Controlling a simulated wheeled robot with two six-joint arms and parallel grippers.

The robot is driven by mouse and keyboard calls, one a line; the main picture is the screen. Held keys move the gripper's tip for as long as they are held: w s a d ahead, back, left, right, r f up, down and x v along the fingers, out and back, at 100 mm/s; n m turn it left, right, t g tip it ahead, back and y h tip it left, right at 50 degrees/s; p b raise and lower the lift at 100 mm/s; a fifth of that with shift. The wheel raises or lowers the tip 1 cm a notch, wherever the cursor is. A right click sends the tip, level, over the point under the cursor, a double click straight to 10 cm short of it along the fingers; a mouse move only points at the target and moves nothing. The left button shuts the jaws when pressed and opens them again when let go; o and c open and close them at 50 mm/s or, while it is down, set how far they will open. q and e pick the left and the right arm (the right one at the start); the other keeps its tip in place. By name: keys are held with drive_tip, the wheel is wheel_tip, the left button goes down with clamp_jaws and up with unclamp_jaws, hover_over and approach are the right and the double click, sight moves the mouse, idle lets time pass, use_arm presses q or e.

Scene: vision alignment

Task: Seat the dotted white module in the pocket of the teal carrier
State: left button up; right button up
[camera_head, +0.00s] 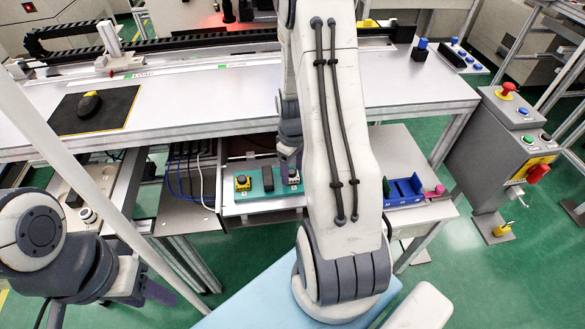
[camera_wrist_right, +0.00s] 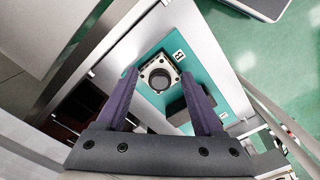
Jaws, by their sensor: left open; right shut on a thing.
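The teal carrier (camera_head: 280,189) lies on the lower shelf in the head view, and its teal face shows in the wrist view (camera_wrist_right: 207,55). The white module (camera_wrist_right: 148,69), square with a round black lens, is between the fingertips of my right gripper (camera_wrist_right: 159,76), which is shut on it. It shows small at the carrier's right end in the head view (camera_head: 293,179). It is over or on the carrier; I cannot tell whether it is in the pocket, which is hidden. My left gripper (camera_head: 150,287) is open and empty at the lower left, away from the carrier.
A yellow module (camera_head: 242,183) and a black block (camera_head: 267,179) stand on the carrier left of the white module. A blue compartment tray (camera_head: 405,190) and a pink object (camera_head: 437,191) are to the right. The upper bench (camera_head: 200,95) overhangs behind the shelf.

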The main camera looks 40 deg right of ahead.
drive_tip(key=shift+f, duration=0.2)
drive_tip(key=o, duration=1.4)
drive_tip(key=shift+c, duration=0.2)
drive_tip(key=shift+r, duration=0.15)
